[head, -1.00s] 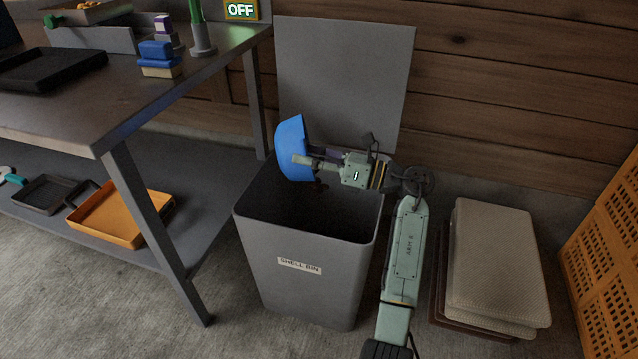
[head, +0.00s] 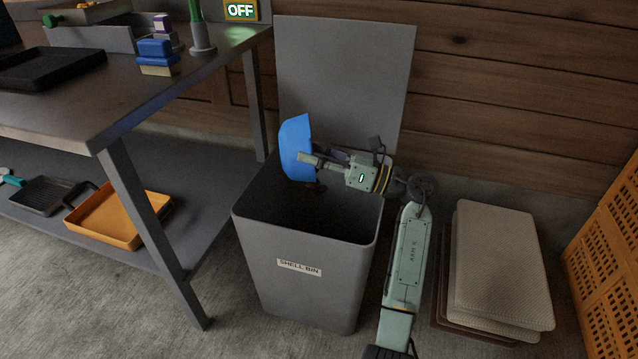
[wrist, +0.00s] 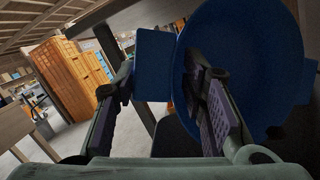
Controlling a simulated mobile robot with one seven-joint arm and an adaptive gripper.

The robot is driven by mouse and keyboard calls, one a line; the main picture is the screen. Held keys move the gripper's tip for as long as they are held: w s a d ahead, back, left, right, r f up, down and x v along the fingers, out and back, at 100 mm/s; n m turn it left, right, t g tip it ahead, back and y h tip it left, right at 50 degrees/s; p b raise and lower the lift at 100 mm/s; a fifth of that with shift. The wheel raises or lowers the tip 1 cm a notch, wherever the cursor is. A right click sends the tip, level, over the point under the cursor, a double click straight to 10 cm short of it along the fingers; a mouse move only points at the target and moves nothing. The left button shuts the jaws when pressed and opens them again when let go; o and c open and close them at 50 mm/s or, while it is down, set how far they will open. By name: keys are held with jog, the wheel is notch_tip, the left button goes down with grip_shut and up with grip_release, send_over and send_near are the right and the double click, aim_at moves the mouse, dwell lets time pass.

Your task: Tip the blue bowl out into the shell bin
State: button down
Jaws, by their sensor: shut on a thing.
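The blue bowl (head: 295,150) is tilted onto its side above the open shell bin (head: 305,295), its outer side facing left. My gripper (head: 308,161) is shut on the bowl at its right side and holds it over the back left of the bin mouth. In the wrist view the bowl (wrist: 245,50) fills the upper right, with one finger of my gripper (wrist: 160,90) across it. A few small dark brown bits show just below the bowl, too small to make out. The inside of the bin is dark, and the bowl's contents are hidden in the head view.
A raised grey panel (head: 345,75) stands behind the bin. A metal workbench (head: 140,110) is on the left, with an orange tray (head: 118,222) on its lower shelf. Folded sacks or pads (head: 500,265) and an orange crate (head: 610,225) are on the right.

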aim_at(288, 160)
jog(key=a+h+p, duration=0.1)
jog(key=a+n+g+h+p, duration=0.1)
jog(key=a+p, duration=0.1)
jog(key=a+h+p, duration=0.1)
jog(key=shift+s+a+f, duration=0.1)
jog(key=shift+s+a, duration=0.15)
jog(key=shift+a, duration=0.1)
jog(key=shift+f, duration=0.15)
jog(key=shift+a+n+g+h+p, duration=0.3)
jog(key=shift+a+h+p, duration=0.15)
jog(key=shift+p, duration=0.3)
jog(key=s+a+f+n+g+h+b, duration=0.1)
jog(key=a+f+h, duration=0.4)
jog(key=a+h, duration=0.7)
jog(key=shift+a+n+b, duration=0.6)
jog(key=shift+n+b, duration=0.3)
